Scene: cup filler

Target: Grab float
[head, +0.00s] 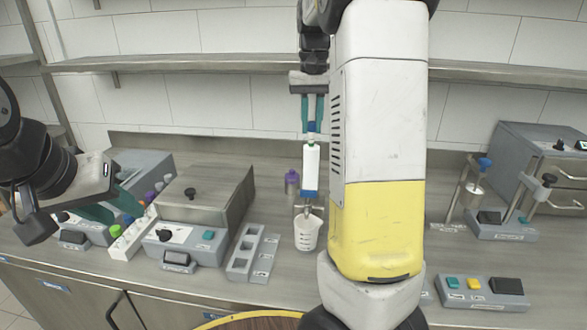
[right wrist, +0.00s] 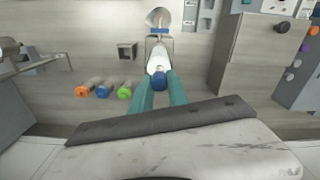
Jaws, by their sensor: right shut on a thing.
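My right gripper (head: 313,126) points down with its teal fingers shut on a blue knob (right wrist: 160,82). The knob sits at the top of a slim white body (head: 311,165), which looks like the float, though I cannot be sure. In the right wrist view the fingertips (right wrist: 160,85) are at both sides of the knob. A white measuring cup (head: 307,232) is below the white body, beside a small metal fork (head: 308,209). My left gripper (head: 114,203) is at the left, with its teal fingers apart and nothing visible between them.
A grey lidded box (head: 205,190) and a grey slotted rack (head: 245,256) stand left of the cup. A purple bottle (head: 292,183) stands behind it. A button panel (head: 480,291) and a stand with a blue knob (head: 484,164) are at the right. My right arm hides the middle.

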